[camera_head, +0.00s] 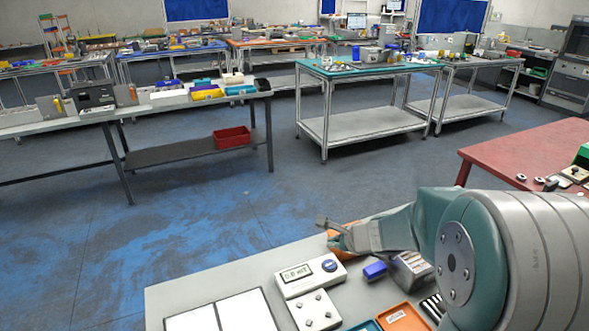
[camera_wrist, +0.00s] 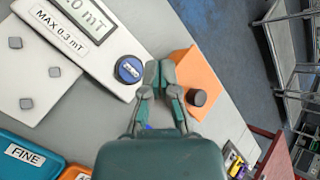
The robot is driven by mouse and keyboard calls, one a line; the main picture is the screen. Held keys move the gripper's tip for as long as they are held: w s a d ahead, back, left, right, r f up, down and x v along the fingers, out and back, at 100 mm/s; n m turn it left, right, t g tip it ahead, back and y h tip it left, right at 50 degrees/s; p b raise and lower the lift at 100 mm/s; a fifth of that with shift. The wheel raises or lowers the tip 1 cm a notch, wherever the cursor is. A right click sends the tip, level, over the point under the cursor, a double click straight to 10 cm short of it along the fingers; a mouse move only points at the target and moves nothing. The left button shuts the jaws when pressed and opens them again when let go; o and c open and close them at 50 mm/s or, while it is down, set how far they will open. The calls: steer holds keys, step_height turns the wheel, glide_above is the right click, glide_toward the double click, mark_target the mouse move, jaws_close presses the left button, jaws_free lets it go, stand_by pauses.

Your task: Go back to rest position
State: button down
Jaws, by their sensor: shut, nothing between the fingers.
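My gripper (camera_wrist: 159,76) is shut and empty in the wrist view, with its fingertips together. They are between the blue round button (camera_wrist: 130,69) of a white meter (camera_wrist: 98,45) and an orange block (camera_wrist: 197,84) with a dark knob. Whether the fingertips touch either one I cannot tell. In the head view my arm reaches in from the right over the grey bench (camera_head: 205,283), and its end partly hides the orange block. The white meter (camera_head: 309,275) with its display stands on the bench left of my arm.
A blue tray marked FINE (camera_wrist: 28,158) and an orange tray (camera_head: 402,318) lie close to my arm. A blue block (camera_head: 375,270) sits beside the meter. A red table (camera_head: 525,150) stands at the right. Open floor (camera_head: 225,205) lies beyond the bench.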

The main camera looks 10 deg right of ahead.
steer(key=s+a+r+n+g, duration=0.2)
steer(key=s+a+r+n, duration=0.3)
steer(key=s+r+n, duration=0.65)
steer(key=s+d+n+h, duration=0.2)
steer(key=s+n, duration=0.2)
steer(key=s, duration=0.4)
steer(key=s+d+n+h, duration=0.2)
steer(key=s+n, duration=0.3)
steer(key=s, duration=0.2)
steer(key=shift+s+d+r+h, duration=0.3)
steer(key=shift+s, duration=0.05)
steer(key=shift+n, duration=0.25)
